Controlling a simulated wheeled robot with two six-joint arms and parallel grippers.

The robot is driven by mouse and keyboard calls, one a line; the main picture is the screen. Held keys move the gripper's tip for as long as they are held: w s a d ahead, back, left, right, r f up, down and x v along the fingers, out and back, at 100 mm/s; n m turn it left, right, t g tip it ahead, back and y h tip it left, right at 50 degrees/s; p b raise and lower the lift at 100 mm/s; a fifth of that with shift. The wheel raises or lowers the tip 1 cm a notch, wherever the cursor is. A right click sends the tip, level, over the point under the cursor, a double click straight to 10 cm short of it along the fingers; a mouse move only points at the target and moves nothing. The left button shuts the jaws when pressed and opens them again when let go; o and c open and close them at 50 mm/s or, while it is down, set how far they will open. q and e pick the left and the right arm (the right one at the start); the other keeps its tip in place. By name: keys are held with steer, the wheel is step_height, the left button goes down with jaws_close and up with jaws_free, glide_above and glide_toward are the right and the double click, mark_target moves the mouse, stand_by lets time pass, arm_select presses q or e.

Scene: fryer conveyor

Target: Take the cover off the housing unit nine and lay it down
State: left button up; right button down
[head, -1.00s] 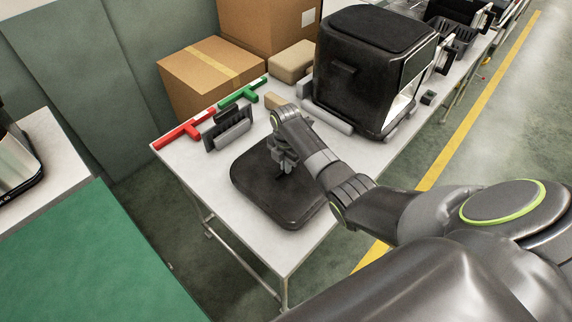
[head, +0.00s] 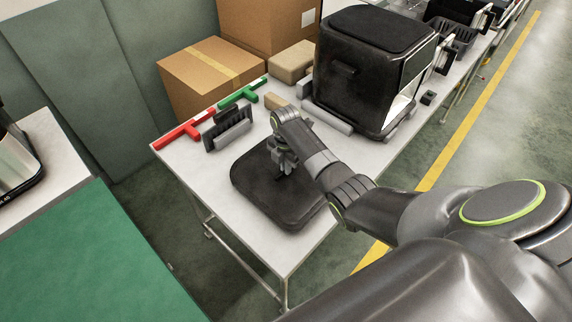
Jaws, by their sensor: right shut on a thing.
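The black housing unit (head: 360,85) stands on the white table, with an open, lit side at its right. A flat black cover (head: 262,190) with rounded corners lies on or just above the near end of the table; I cannot tell if it touches. My right gripper (head: 284,170) is over the middle of the cover and shut on it. The grip point is partly hidden by the gripper itself. My left gripper is not in view.
The white table (head: 185,165) also holds a red T-shaped piece (head: 180,133), a green one (head: 241,93), a dark slotted part (head: 228,130) and a tan block (head: 292,62). Cardboard boxes (head: 205,75) stand behind. A green surface (head: 85,260) is at the lower left.

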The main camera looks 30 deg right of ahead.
steer(key=shift+f+b, duration=0.6)
steer(key=shift+f, duration=0.35)
stand_by(0.5)
steer(key=c, duration=1.5)
jaws_free()
step_height(320, 180, up, 18)
steer(key=p, duration=0.2)
steer(key=shift+f, duration=0.25)
